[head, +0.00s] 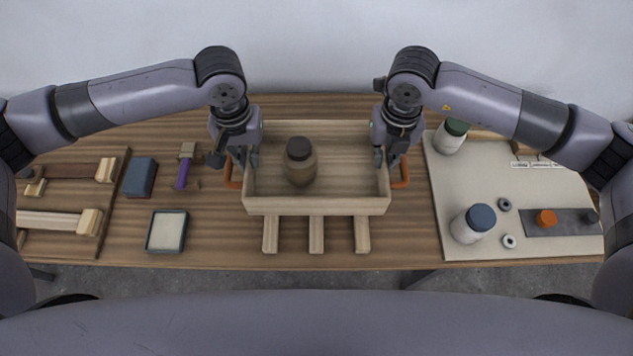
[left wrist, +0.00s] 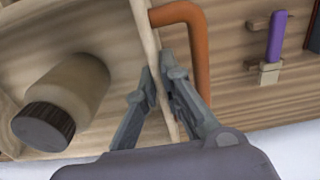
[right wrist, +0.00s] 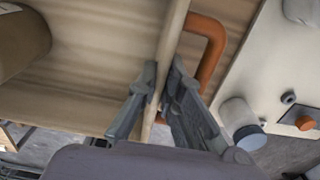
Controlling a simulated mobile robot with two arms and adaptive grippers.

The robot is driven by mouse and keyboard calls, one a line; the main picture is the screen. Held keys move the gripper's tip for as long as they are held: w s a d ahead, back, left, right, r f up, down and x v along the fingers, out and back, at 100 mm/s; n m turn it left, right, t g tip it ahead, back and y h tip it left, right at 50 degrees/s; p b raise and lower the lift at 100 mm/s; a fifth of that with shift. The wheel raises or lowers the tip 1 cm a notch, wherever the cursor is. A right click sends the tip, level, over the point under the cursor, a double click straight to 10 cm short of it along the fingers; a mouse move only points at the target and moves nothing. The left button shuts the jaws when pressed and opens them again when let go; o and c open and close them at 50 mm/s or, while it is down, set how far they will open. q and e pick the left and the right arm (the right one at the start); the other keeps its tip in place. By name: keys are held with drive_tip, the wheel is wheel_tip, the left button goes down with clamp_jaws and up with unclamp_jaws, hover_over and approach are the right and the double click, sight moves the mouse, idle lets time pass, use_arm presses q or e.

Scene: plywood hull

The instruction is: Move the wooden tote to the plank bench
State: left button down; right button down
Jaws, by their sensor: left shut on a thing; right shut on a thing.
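The wooden tote (head: 317,206) is an open, pale box at the middle of the wooden bench top (head: 215,225), with an orange handle at each end. A brown jar (head: 301,170) with a dark lid stands inside it. My left gripper (head: 247,158) is shut on the tote's left end wall, beside the orange handle (left wrist: 193,40). My right gripper (head: 384,158) is shut on its right end wall, beside the other handle (right wrist: 210,50). Several pale slats (head: 316,235) stick out from under the tote's front. I cannot tell whether the tote touches them.
At left are a rack of wooden clamps (head: 60,220), a blue block (head: 140,177), a purple-handled tool (head: 183,172) and a small tray (head: 167,231). At right, a pale mat (head: 450,215) holds a blue-lidded jar (head: 473,223), a green-lidded jar (head: 451,136) and small parts.

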sight(253, 171)
use_arm(q)
drive_tip(key=shift+f, duration=0.15)
use_arm(e)
drive_tip(key=shift+d+f, duration=0.1)
drive_tip(key=shift+f, duration=0.1)
